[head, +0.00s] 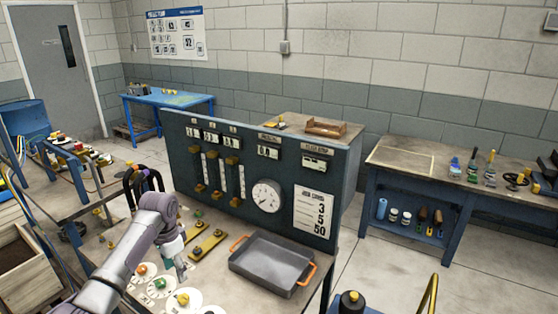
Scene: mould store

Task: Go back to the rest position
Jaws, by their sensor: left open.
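My left arm comes in from the bottom left, and its gripper (181,272) points down over the bench in front of the blue panel. The jaws are small in the picture and look apart, with nothing held between them. Below and beside the gripper lie several round white discs with coloured knobs (160,287). Two yellow bars (206,244) lie just to the right of the gripper, apart from it. My right gripper is out of view.
The blue control panel (225,165) with a dial stands upright behind the gripper. A grey tray with orange handles (272,262) sits to the right on the bench. A workbench with tools (408,162) stands at the right wall. Open floor (385,270) lies between.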

